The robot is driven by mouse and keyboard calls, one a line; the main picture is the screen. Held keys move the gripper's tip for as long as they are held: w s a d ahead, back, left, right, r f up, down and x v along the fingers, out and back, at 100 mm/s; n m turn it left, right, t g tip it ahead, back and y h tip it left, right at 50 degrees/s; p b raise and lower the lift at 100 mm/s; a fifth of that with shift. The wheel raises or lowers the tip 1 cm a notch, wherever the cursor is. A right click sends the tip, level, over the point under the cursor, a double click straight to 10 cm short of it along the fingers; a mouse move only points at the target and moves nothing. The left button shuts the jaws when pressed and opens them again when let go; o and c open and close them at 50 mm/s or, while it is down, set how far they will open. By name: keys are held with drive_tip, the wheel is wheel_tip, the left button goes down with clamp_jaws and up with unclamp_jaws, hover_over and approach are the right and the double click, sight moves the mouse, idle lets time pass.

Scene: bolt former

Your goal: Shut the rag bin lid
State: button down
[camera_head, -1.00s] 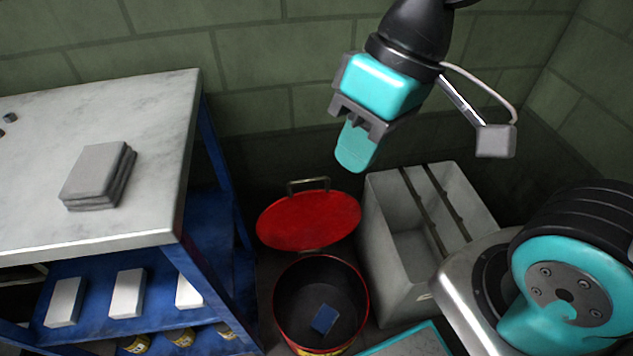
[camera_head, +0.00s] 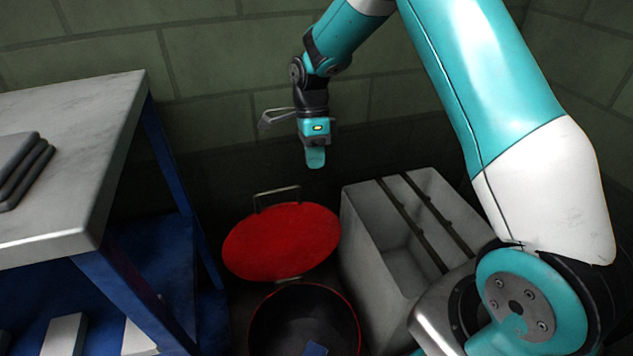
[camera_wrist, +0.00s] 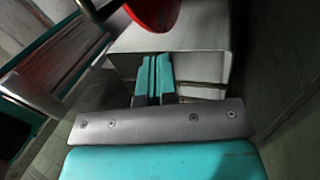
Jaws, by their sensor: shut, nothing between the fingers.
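The rag bin (camera_head: 304,322) is a round dark bin with a red rim, standing on the floor at the bottom middle of the head view. Its red lid (camera_head: 282,242) stands open, tilted back on the far side, with a metal handle (camera_head: 277,195) at its far edge. A blue rag (camera_head: 314,348) lies inside the bin. My gripper (camera_head: 315,158) is shut and empty, pointing down above and behind the lid, apart from it. In the wrist view the closed fingers (camera_wrist: 152,78) show, with part of the red lid (camera_wrist: 153,12) at the top.
A grey open box (camera_head: 385,245) with dark bars across its top stands right of the bin. A workbench (camera_head: 75,165) with a pale top, blue legs and stacked grey pads (camera_head: 20,170) is at left. The block wall (camera_head: 215,60) is close behind.

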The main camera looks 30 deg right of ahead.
drive_tip(key=b+x, duration=0.3)
drive_tip(key=x, duration=0.6)
drive_tip(key=shift+s+a, duration=0.1)
drive_tip(key=shift+s, duration=0.05)
